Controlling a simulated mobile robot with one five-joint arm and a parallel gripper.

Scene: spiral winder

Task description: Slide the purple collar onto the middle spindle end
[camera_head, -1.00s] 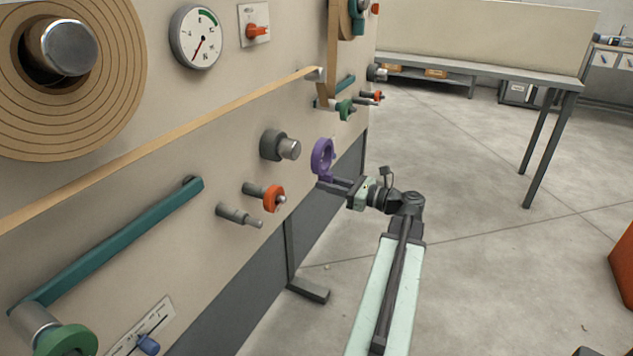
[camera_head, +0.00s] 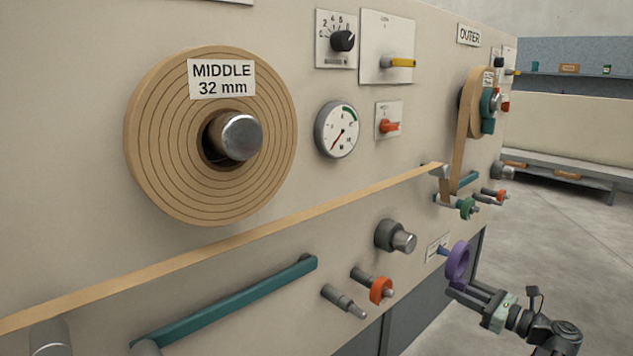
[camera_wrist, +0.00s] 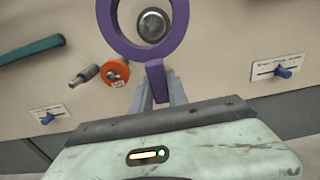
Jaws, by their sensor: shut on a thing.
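The middle spindle end (camera_head: 236,137) is a silver-grey round stub at the centre of the paper roll labelled MIDDLE 32 mm, at upper left in the head view. The purple collar (camera_head: 458,263) is a ring with a short tab, at lower right in the head view. My gripper (camera_head: 468,294) is shut on the tab and holds the ring upright in front of the panel, apart from the spindle end. In the wrist view the purple collar (camera_wrist: 172,45) stands above the jaws, its top cut off by the frame. The middle spindle end is not in the wrist view.
A grey stub (camera_head: 395,236) shows through the ring in the wrist view (camera_wrist: 152,24). An orange-collared pin (camera_head: 380,290), a bare pin (camera_head: 343,300) and a teal bar (camera_head: 225,303) jut from the panel. A tan strip (camera_head: 230,234) runs across it. Floor at right is clear.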

